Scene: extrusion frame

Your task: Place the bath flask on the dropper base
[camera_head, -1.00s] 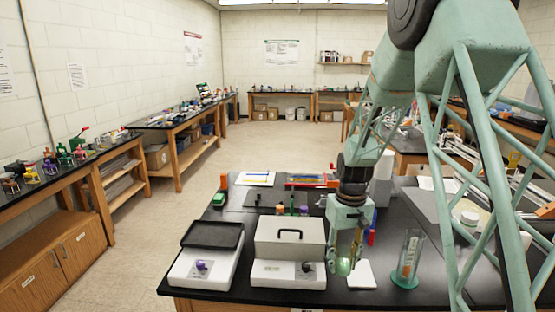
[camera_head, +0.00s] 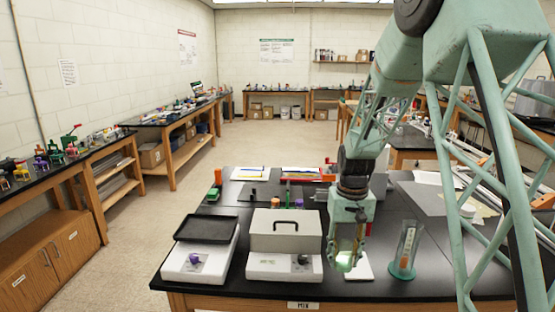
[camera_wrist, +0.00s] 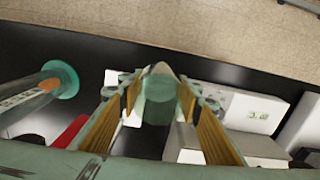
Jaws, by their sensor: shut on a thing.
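A small pale green, see-through glass vessel, which I take for the bath flask (camera_wrist: 159,88), is between the fingers of my gripper (camera_wrist: 157,103) in the wrist view. In the head view my gripper (camera_head: 347,258) points down over the front of the black bench, shut on the flask (camera_head: 346,263).
Two white balances stand to the left, one with a black tray (camera_head: 206,228), one with a grey lidded box (camera_head: 286,231). A tall cylinder with a teal foot (camera_head: 402,271) stands to the right. The bench's front edge (camera_head: 400,297) is close.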

